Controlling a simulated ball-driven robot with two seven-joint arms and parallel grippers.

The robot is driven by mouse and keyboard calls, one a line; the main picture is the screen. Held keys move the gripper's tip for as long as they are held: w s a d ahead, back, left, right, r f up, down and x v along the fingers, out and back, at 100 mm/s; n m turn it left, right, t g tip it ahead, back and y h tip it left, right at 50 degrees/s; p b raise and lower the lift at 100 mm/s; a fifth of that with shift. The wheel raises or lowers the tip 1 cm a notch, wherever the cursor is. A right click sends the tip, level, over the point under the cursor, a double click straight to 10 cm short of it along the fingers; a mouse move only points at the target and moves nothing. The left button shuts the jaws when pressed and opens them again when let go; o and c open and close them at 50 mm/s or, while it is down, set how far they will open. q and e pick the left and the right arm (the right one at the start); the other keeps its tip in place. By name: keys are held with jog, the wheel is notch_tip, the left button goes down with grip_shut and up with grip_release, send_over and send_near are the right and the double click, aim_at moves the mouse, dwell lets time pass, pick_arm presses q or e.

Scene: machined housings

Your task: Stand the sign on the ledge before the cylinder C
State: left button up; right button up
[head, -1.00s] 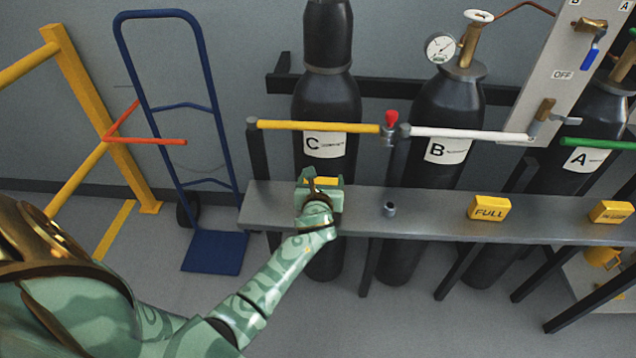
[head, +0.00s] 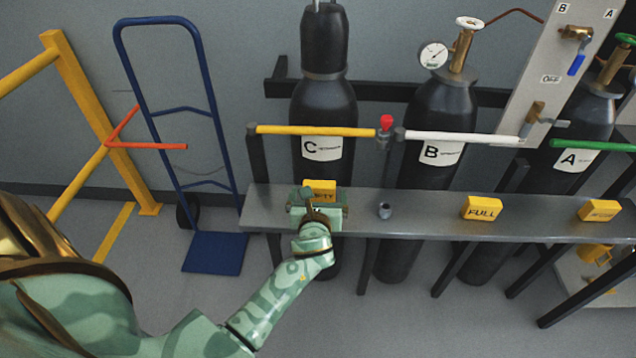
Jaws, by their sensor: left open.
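A yellow sign (head: 320,187) with dark letters, partly hidden by my gripper, stands on the grey ledge (head: 430,222) before the black cylinder C (head: 324,115). Only the end of its word, which looks like "TY", shows. My left gripper (head: 318,206) is open, just on the near side of the sign. Whether its fingers still touch the sign is hard to tell. My right gripper is not in view.
Further right are the yellow FULL sign (head: 481,208) and another yellow sign (head: 600,210). A yellow bar (head: 315,130) crosses cylinder C. A blue hand truck (head: 214,250) stands left.

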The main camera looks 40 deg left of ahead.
pick_arm(q)
jog(key=p+v, duration=0.1)
jog(key=v, duration=0.4)
jog(key=shift+s, duration=0.1)
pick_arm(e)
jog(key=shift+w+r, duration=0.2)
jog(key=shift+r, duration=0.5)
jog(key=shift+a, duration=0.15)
pick_arm(q)
jog(key=shift+d, duration=0.1)
